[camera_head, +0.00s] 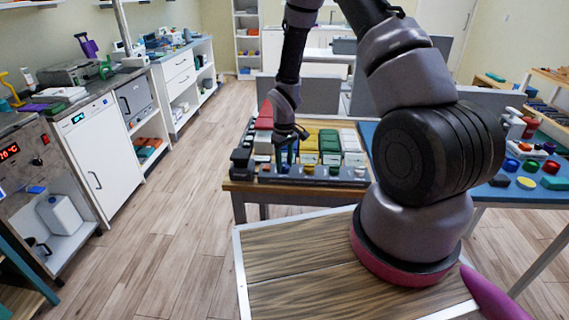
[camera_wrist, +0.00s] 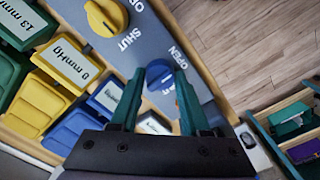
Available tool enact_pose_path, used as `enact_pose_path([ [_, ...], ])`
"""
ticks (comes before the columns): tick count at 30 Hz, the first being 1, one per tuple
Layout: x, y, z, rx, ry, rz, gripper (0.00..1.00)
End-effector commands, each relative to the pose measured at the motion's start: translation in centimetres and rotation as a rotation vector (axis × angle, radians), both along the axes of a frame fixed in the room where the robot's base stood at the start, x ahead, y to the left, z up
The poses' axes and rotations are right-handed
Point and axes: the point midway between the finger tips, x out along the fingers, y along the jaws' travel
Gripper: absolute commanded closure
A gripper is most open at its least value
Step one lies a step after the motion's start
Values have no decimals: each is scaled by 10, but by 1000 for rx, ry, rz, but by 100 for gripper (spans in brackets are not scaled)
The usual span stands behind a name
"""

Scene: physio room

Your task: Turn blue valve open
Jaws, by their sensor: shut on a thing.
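The blue valve (camera_wrist: 158,73) is a round knob on a grey panel (camera_wrist: 198,82) in the wrist view, with the word OPEN printed beside it. A small pale mark shows on its lower side. My gripper (camera_wrist: 159,76) has its two green fingers on either side of the blue valve, closed on it. In the head view my gripper (camera_head: 287,150) reaches down to the front left of the panel on the wooden table, and the arm partly hides this area.
A yellow valve (camera_wrist: 106,17) with OPEN and SHUT labels sits beside the blue one. Yellow, green and blue units with mmHg displays (camera_wrist: 68,64) stand behind the panel. A blue table (camera_head: 505,193) with small objects is at the right. Floor (camera_head: 190,190) is clear at the left.

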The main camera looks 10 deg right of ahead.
Motion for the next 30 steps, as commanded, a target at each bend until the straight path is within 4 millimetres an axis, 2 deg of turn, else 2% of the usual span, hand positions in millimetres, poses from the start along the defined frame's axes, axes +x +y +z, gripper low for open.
enact_pose_path([
  [9, 0, 0, 0, 0, -1, 2, 100],
  [10, 0, 0, 0, 0, -1, 2, 42],
  [11, 0, 0, 0, 0, -1, 2, 31],
  [12, 0, 0, 0, 0, -1, 2, 24],
  [23, 0, 0, 4, 0, -1, 0, 24],
  [26, 1, 0, 16, 1, -3, -1, 24],
  [30, 1, 0, 43, 0, -4, 0, 24],
])
